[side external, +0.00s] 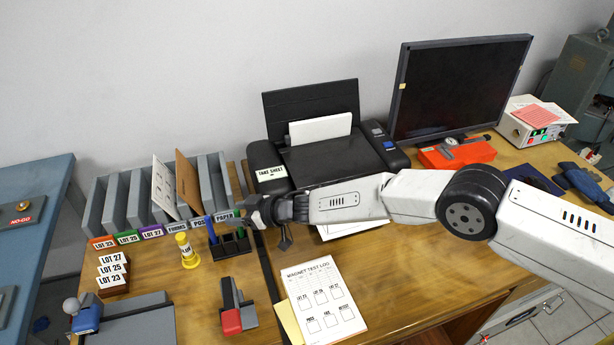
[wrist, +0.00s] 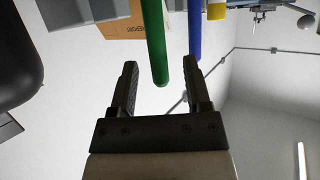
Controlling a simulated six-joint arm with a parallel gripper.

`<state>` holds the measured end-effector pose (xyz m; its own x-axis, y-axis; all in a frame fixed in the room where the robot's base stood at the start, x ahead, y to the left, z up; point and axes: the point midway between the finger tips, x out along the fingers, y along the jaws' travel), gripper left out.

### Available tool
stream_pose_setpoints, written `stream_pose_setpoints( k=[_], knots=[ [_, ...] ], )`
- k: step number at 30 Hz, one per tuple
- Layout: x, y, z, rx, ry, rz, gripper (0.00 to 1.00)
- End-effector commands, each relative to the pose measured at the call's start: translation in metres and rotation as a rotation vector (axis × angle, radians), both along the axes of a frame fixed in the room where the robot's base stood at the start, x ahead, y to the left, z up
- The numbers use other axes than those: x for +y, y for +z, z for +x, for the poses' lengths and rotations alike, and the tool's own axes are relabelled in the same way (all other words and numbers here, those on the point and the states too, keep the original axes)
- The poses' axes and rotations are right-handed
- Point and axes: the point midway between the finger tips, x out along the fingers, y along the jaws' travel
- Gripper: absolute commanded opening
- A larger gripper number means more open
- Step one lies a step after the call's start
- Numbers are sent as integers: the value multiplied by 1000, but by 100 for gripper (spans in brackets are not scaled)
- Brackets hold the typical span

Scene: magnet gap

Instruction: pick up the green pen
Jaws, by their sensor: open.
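The green pen (wrist: 154,42) shows in the wrist view as a long rod entering from the top. Its rounded end lies between the two fingers of my gripper (wrist: 161,65), with a gap to each finger. My gripper is open. In the side external view my gripper (side external: 250,212) is beside the black pen holder (side external: 231,246), at the height of the pen tops.
Grey file slots (side external: 119,201) with labels stand behind the holder. A yellow bottle (side external: 187,250) is to its left and a red-and-black stapler (side external: 236,308) in front. A printer (side external: 325,158) stands behind my gripper. A test log sheet (side external: 324,300) lies at the front.

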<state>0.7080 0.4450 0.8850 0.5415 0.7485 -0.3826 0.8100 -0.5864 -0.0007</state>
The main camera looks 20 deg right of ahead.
Motion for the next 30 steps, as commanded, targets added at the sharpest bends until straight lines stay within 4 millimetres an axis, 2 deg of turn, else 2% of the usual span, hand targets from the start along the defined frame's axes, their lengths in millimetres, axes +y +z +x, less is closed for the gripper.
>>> stream_pose_setpoints(
  k=[23, 24, 26, 27, 30],
  knots=[
    [6, -3, 4, -1, -2, 0, 62],
    [6, -3, 4, -1, -2, 0, 59],
    [6, -3, 4, -1, -2, 0, 40],
    [6, -3, 4, -1, -2, 0, 27],
    [6, -3, 4, -1, -2, 0, 0]
  ],
)
